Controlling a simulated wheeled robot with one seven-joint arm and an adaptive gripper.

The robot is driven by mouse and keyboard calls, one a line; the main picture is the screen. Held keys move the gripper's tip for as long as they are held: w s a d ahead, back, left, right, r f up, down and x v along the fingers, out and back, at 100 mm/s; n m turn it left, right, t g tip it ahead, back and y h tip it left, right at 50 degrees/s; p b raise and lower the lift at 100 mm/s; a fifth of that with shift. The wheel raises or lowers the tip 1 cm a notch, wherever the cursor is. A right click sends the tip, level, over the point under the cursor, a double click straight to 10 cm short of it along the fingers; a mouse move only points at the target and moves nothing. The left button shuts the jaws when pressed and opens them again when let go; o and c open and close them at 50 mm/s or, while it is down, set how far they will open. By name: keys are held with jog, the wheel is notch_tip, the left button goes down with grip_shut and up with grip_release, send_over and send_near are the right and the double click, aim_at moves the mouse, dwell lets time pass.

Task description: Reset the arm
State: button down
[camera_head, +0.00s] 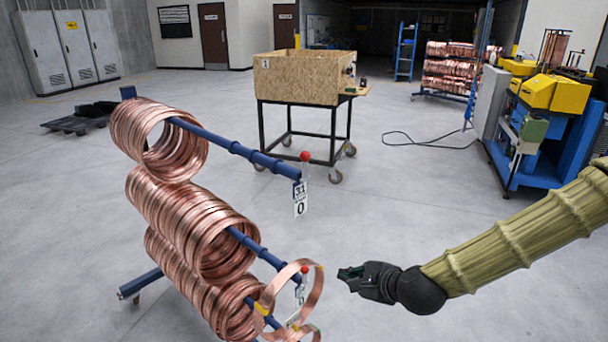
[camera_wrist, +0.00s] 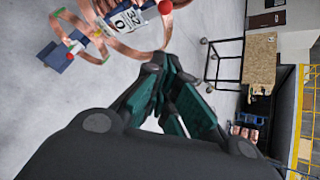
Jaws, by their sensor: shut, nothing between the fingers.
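My gripper (camera_head: 350,273) is at the end of my arm, which reaches in from the right in the head view. It is shut and empty, pointing left. It is apart from the copper coils and a short distance right of the loose copper ring (camera_head: 317,290) on the lowest visible rod's end. In the wrist view the green-padded fingers (camera_wrist: 165,95) come together at the middle. A ring (camera_wrist: 138,52) and a number tag (camera_wrist: 128,20) show beyond them at the upper left.
A blue rack holds copper coils (camera_head: 158,140) on rods; its upper rod (camera_head: 240,150) sticks out toward the right. A wooden box on a wheeled stand (camera_head: 300,80) is behind. A blue and yellow machine (camera_head: 545,130) stands at right. Floor between is clear apart from a cable (camera_head: 430,142).

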jog(key=s+f+n+g+h, duration=0.1)
jog(key=s+f+n+g, duration=0.35)
jog(key=f, duration=0.85)
jog(key=s+d+f+n+g+h, duration=0.2)
jog(key=s+d+f+n, duration=0.1)
jog(key=s+f+n, duration=0.4)
jog(key=s+d+f+n+g+h, duration=0.2)
jog(key=s+f+n, duration=0.6)
jog(key=s+f, duration=0.6)
jog(key=s+d+g, duration=0.1)
jog(key=s, duration=0.7)
jog(key=shift+s+d, duration=0.15)
jog(key=shift+s, duration=0.05)
jog(key=shift+d, duration=0.1)
